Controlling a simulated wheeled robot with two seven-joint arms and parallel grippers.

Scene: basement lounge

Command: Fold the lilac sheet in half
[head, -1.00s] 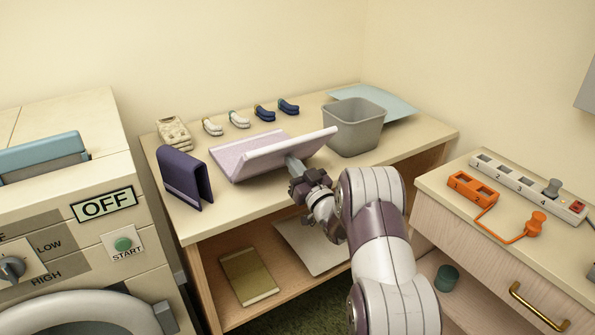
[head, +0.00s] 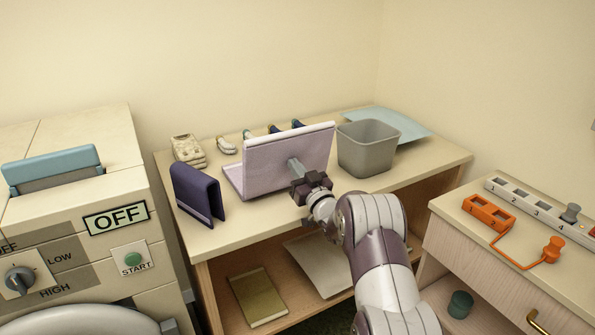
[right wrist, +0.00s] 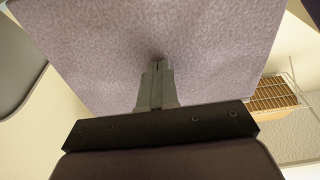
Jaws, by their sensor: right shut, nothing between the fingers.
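The lilac sheet (head: 270,163) is on the table, with one part standing steeply upright and a narrow part flat at its left. A white bar-like edge runs along its top. My right gripper (head: 296,168) is shut and empty, its fingertips against the near face of the raised part. In the right wrist view the shut fingers (right wrist: 160,72) meet the speckled lilac surface (right wrist: 215,50), which fills most of the picture. The far side of the sheet is hidden. My left gripper is not in view.
A folded dark purple cloth (head: 197,193) stands left of the sheet on the table (head: 235,232). A grey bin (head: 367,148) is close at its right. Rolled socks (head: 227,146) and a beige item (head: 188,151) lie behind. A blue sheet (head: 405,124) lies at back right.

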